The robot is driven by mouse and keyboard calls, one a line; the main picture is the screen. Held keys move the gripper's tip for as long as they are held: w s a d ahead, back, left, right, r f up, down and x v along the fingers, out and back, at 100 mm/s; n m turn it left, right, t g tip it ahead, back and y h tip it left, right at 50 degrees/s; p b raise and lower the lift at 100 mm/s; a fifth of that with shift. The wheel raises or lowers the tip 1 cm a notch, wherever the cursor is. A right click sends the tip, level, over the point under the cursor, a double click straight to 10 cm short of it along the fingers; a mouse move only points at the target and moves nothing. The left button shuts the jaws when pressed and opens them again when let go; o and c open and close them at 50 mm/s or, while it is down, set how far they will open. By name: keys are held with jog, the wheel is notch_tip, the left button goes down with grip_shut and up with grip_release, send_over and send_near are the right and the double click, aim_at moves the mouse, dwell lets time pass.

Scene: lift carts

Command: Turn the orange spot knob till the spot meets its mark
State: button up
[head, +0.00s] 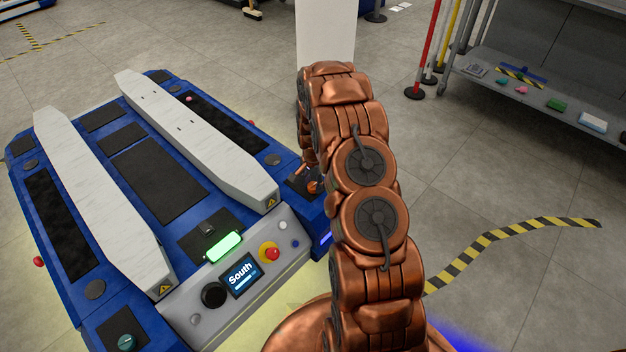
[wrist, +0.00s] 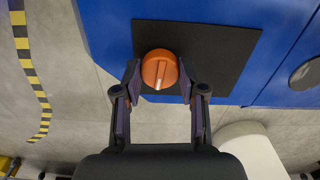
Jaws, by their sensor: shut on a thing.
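The orange spot knob (wrist: 160,66) is round, with a white pointer line on its face running down toward my gripper in the wrist view. It sits on a black square plate (wrist: 225,50) on the cart's blue body. My gripper (wrist: 159,78) is shut on the knob, one finger on each side. In the head view the knob (head: 313,187) shows as a small orange patch at the right edge of the blue lift cart (head: 318,212), partly hidden by my copper arm. I cannot make out the light spot or its mark in either view.
The cart has two long pale rails (head: 195,135) and a grey control panel (head: 215,300) with a screen reading "South" and a red button (head: 269,252). A shelf (head: 545,95) with small items stands at the upper right. Black-yellow tape (head: 510,236) lies on open floor.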

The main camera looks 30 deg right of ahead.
aim_at(313, 185)
jog(key=n+p, duration=0.2)
jog(key=n, duration=0.1)
jog(key=shift+r+n, duration=0.15)
jog(key=shift+n, duration=0.15)
jog(key=shift+d+n+p, duration=0.1)
jog(key=shift+n+p, duration=0.6)
jog(key=shift+n, duration=0.9)
jog(key=o, duration=1.1)
jog(key=shift+o, duration=0.2)
notch_tip(313, 185, up, 12)
